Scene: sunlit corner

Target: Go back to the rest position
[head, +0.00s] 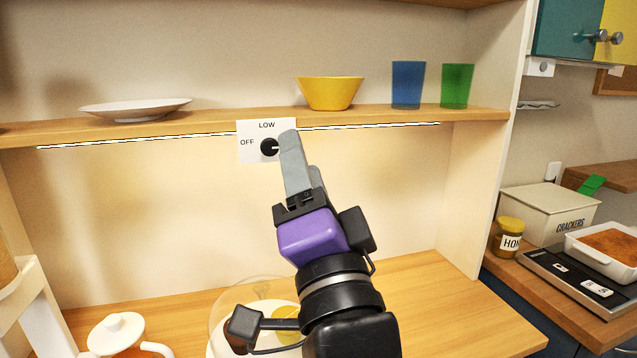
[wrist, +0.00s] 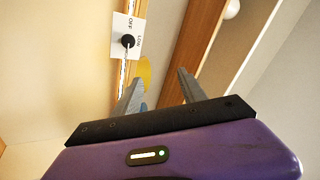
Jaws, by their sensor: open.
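My gripper (head: 290,150) is raised in front of the shelf, its grey fingers pointing up beside a white switch plate. In the wrist view the two fingers of my gripper (wrist: 158,92) stand apart with nothing between them. The plate (head: 246,128) hangs at the shelf's front edge and reads OFF and LOW, with a black knob (head: 269,147). The fingers cover the plate's right part in the head view. In the wrist view the knob (wrist: 127,41) shows clear of the fingers, apart from them.
The shelf (head: 210,118) holds a white plate (head: 135,108), a yellow bowl (head: 329,92), a blue cup (head: 408,84) and a green cup (head: 457,85). A lit strip (head: 370,126) runs along it. A teapot (head: 117,335) and a clear dome (head: 262,290) stand below. The counter's right part (head: 440,290) is clear.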

